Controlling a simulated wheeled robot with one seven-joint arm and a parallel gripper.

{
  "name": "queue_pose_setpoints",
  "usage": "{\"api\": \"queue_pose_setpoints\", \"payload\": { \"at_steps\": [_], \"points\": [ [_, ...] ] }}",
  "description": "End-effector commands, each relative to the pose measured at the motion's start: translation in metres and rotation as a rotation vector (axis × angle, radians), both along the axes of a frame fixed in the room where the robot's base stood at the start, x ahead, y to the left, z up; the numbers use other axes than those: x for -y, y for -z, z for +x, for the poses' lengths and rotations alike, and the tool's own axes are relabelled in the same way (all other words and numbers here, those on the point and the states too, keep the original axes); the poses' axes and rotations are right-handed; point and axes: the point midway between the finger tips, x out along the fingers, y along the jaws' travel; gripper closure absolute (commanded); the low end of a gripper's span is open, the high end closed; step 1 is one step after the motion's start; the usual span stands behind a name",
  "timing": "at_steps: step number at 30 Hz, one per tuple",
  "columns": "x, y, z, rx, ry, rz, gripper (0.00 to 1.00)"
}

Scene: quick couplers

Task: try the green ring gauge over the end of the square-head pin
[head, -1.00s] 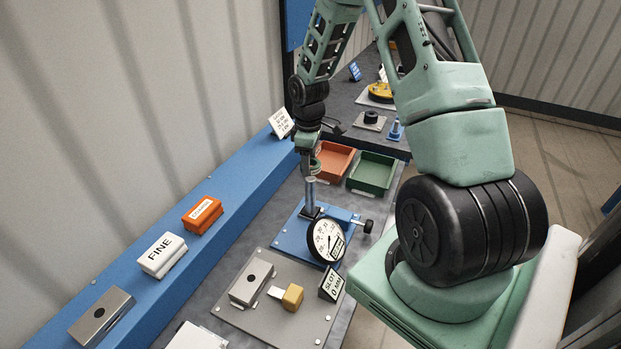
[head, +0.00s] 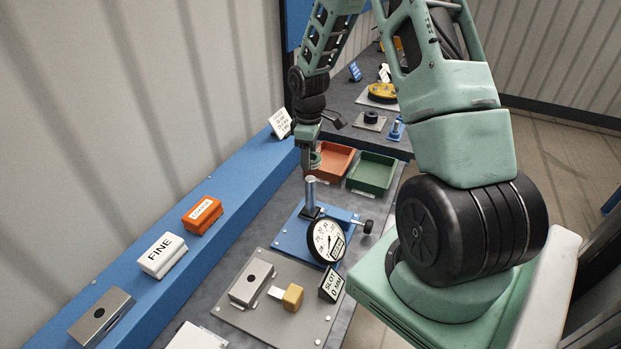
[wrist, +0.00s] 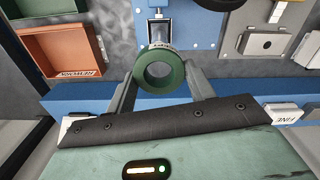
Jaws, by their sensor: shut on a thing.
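My gripper (wrist: 162,72) is shut on the green ring gauge (wrist: 159,88), with a finger at each side of it. Its hole is open to the wrist camera, with grey surface behind. In the head view my gripper (head: 313,160) is above the pin, and the ring shows only small. The square-head pin (head: 310,190) stands upright, a silver post in the blue fixture (head: 287,238). It is clear of the ring in the head view. In the wrist view the fixture (wrist: 196,24) lies beyond the ring, and the pin is partly hidden.
A dial gauge (head: 327,241) stands just in front of the pin. An orange bin (head: 327,176) and a green bin (head: 368,190) sit behind it. A grey plate (head: 262,325) with a slotted block is nearer. A blue ledge (head: 125,267) runs along the left.

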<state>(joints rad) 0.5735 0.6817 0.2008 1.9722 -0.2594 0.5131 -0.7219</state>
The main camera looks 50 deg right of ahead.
Motion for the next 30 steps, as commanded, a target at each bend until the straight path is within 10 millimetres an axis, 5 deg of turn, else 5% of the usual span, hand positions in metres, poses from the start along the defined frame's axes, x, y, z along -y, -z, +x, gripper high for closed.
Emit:
{"api": "queue_pose_setpoints", "payload": {
  "at_steps": [30],
  "points": [
    [0.0,0.038,0.001,0.001,0.0,0.0,0.65]
  ]
}}
